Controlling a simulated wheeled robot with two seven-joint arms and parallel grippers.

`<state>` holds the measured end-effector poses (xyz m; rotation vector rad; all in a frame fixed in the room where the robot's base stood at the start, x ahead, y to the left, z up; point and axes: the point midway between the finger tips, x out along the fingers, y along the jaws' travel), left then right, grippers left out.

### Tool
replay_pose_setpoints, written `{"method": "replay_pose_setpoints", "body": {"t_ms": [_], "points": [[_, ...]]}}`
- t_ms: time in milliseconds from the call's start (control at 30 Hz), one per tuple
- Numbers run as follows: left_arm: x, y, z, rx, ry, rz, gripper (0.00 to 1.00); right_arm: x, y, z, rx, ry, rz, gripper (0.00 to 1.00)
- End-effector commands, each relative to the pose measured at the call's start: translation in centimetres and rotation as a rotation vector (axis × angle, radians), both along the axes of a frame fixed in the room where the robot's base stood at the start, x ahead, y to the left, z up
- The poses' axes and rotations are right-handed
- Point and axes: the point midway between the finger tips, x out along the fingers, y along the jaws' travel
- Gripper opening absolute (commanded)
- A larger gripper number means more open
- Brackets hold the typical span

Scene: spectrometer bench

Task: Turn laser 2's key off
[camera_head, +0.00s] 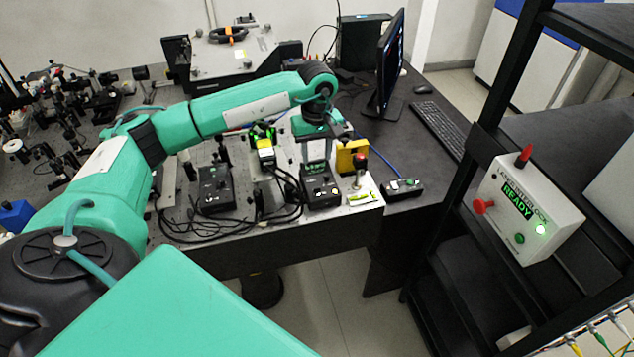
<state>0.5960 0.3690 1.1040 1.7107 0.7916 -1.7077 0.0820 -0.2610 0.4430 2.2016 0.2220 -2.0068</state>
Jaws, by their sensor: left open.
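Two small black laser control boxes stand on the bench, one at left (215,188) and one nearer the middle (321,190). Their lettering is too small to read, so I cannot tell which is laser 2's, nor the key's position. My left gripper (318,170) points down just above the middle box, with its jaws open and nothing seen between them. It hides the back part of that box, and I cannot tell whether the fingertips touch anything there. My right gripper is out of view.
Black cables (285,212) loop between the boxes near the front edge. A white interlock box (530,210) reading READY hangs on the black rack at right.

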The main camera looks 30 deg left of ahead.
Motion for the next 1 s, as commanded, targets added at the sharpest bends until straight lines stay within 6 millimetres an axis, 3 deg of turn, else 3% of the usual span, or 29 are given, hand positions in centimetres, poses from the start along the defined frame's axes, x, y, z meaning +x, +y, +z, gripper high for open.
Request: {"method": "replay_pose_setpoints", "body": {"t_ms": [200,500,700,1000], "points": [[-0.1,-0.2,-4.3,-0.004,0.005,0.001,0.42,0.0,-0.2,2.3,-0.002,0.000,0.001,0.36],[-0.1,-0.2,-9.8,-0.007,0.002,0.001,0.42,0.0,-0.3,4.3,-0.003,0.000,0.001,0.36],[0.0,-0.2,-11.4,-0.005,-0.001,0.000,0.42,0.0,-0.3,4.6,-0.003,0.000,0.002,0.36],[-0.1,-0.1,-11.6,-0.005,-0.001,0.000,0.40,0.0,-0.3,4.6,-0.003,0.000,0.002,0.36]]}}
